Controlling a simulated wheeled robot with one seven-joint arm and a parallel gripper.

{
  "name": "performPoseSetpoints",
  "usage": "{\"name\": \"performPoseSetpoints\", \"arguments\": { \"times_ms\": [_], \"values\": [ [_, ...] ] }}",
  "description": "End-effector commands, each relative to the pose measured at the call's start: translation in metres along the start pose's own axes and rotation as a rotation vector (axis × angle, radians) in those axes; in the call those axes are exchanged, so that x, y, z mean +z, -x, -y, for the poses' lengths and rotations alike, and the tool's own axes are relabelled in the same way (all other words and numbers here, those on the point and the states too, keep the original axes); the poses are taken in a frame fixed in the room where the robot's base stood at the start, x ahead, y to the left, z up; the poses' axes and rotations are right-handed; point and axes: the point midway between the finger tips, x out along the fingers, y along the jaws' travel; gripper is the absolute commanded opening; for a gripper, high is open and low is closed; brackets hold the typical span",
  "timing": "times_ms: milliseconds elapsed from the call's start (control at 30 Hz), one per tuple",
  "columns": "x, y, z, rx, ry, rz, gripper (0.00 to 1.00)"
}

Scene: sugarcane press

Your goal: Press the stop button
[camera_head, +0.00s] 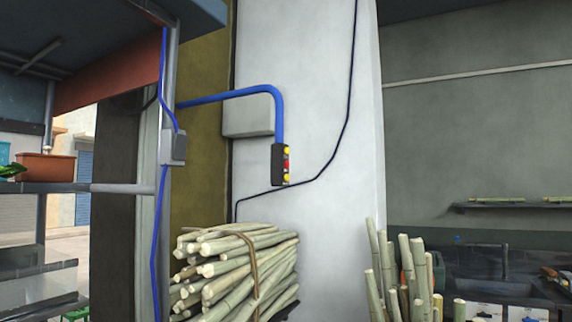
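A small dark control box (280,165) hangs at the end of a blue pipe (235,92) in front of the white wall. Its face carries a vertical row of buttons: a red button (287,164) in the middle, with yellow ones above and below it. Any labels are too small to read, so I cannot tell by text which is the stop button. My gripper and arm are not in view.
A tied bundle of sugarcane (240,270) lies below the control box. More canes (404,270) stand upright at the lower right. A grey shelf (105,187) with a terracotta planter (45,167) is at left. Open air surrounds the control box.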

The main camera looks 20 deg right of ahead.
Motion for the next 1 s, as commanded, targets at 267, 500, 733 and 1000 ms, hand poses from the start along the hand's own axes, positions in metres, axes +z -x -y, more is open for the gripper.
{"name": "performPoseSetpoints", "arguments": {
  "times_ms": [267,500,733,1000],
  "values": [
    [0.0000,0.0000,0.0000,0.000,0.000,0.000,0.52],
    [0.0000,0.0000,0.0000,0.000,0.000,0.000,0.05],
    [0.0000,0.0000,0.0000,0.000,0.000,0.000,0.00],
    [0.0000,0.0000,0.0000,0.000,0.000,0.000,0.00]
  ]
}}
